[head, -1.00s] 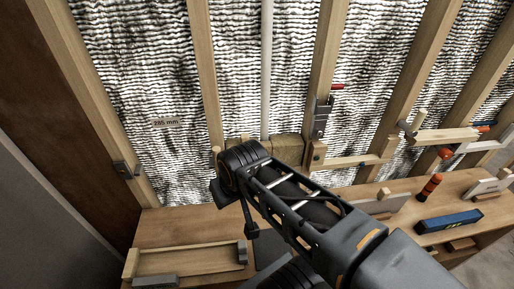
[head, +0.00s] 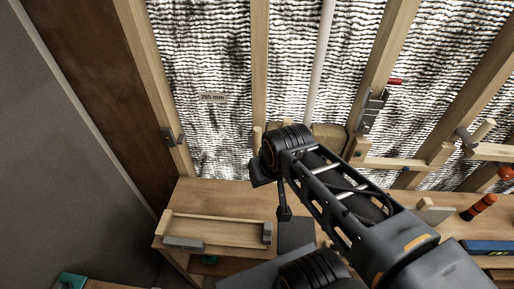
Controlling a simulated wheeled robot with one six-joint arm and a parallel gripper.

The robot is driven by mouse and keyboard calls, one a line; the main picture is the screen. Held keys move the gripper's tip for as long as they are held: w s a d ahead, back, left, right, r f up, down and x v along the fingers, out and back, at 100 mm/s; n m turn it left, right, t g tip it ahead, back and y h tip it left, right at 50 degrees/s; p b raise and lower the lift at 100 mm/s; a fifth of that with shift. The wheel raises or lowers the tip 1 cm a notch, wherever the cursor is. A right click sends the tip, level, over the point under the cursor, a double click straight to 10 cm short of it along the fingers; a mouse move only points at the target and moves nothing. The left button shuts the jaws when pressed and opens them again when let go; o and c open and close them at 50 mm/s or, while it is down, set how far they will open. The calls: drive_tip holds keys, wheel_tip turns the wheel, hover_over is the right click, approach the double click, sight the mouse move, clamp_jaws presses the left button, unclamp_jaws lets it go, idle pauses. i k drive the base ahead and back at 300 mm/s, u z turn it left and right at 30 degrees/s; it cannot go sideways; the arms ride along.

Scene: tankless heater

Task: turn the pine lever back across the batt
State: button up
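Quilted silvery batts (head: 205,75) fill the bays between the timber studs. I cannot tell whether this bar is the pine lever. My gripper is not visible.
A wooden bench (head: 215,197) runs below the wall, with a shallow wooden tray (head: 212,228) at left. An orange-handled tool (head: 478,207) and a blue level (head: 490,247) lie at right. A white pipe (head: 320,60) and a red-handled metal latch (head: 372,108) are on the wall.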

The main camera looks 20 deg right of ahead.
sight(257, 130)
drive_tip(key=u, duration=0.05)
drive_tip(key=k, duration=0.5)
drive_tip(key=u, duration=1.1)
drive_tip(key=i, duration=0.2)
drive_tip(key=z, duration=0.1)
